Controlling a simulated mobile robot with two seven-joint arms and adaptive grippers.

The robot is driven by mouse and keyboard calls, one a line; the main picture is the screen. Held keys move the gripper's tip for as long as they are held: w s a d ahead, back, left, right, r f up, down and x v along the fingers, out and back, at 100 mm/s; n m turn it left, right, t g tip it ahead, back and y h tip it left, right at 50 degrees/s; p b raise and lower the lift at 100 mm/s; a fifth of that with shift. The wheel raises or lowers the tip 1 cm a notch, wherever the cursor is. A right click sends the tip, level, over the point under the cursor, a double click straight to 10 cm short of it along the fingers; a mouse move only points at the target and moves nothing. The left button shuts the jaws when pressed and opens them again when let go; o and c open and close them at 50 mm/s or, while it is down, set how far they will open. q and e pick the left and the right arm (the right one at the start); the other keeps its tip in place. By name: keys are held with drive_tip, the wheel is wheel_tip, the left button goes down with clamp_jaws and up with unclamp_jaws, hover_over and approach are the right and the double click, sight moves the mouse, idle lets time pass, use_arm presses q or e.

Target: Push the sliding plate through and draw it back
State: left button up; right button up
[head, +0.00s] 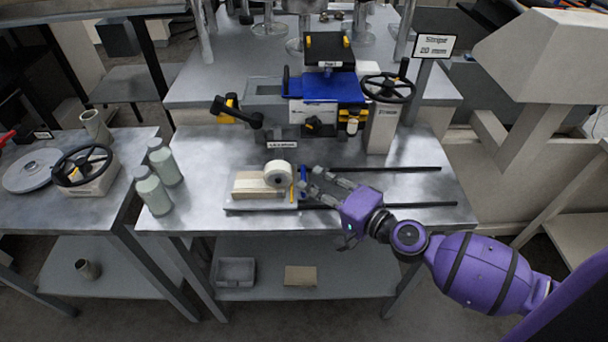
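The sliding plate (262,205) is a light flat plate at the left end of two dark rails on the metal bench. It carries a wooden block (250,186) and a pale roll (278,174). A small upright blue piece (303,174) and a yellow strip (292,191) stand at its right edge. My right gripper (311,180) reaches in from the right, low over the rails. Its two grey fingers are spread, with the tips close beside the blue piece. Whether they touch it I cannot tell. My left gripper is out of view.
The two dark rails (410,169) run right across the bench. Behind them stands a machine with a blue deck (325,88) and a black handwheel (388,88). Two grey-green bottles (153,194) stand at the bench's left edge. The bench right of my gripper's fingers is crossed by my arm.

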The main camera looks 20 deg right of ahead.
sight(304, 176)
drive_tip(key=x, duration=0.4)
drive_tip(key=shift+w+d, duration=0.15)
drive_tip(key=shift+w, duration=0.2)
drive_tip(key=shift+f, duration=0.15)
clamp_jaws()
